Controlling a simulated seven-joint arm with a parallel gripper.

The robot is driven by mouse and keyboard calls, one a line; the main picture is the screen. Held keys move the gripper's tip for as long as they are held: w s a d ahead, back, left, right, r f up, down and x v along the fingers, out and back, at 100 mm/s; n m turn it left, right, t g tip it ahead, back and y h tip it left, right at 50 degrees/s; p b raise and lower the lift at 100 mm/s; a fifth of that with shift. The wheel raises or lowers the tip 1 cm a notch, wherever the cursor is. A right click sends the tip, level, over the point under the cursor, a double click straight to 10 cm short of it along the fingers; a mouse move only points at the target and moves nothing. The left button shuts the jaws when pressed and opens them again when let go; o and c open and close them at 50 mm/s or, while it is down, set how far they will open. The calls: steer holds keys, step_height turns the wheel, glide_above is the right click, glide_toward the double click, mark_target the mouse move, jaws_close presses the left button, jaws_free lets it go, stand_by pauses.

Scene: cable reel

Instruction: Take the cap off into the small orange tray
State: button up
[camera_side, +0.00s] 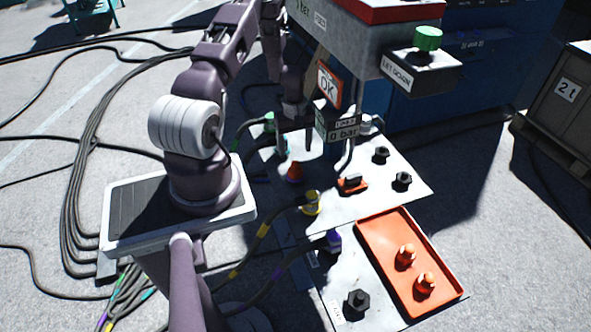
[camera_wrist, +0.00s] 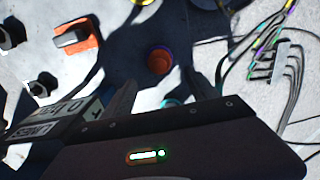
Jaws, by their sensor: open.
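An orange cap (camera_side: 294,172) sits on the light panel, on a fitting in the panel's left part. In the wrist view the cap (camera_wrist: 160,61) shows from above, with a bluish-purple ring around its base. My gripper (camera_side: 295,148) points down above the cap, its two fingers apart and empty. In the wrist view the fingertips of my gripper (camera_wrist: 163,84) stand to either side of the cap's line, with the cap apart from them. The orange tray (camera_side: 375,232) lies at the front right and holds two orange caps (camera_side: 405,256) (camera_side: 425,284).
An orange-based black switch (camera_side: 352,184) and black knobs (camera_side: 403,180) stand to the right on the panel. A yellow-collared hose fitting (camera_side: 311,203) is in front. A "0 bar" sign (camera_side: 342,130) and an "OK" tag (camera_side: 328,85) hang close to my gripper's right.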

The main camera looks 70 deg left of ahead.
mark_target(295, 163)
steer(key=f, duration=0.7)
steer(key=shift+d, duration=0.3)
steer(key=shift+r, duration=0.1)
jaws_close()
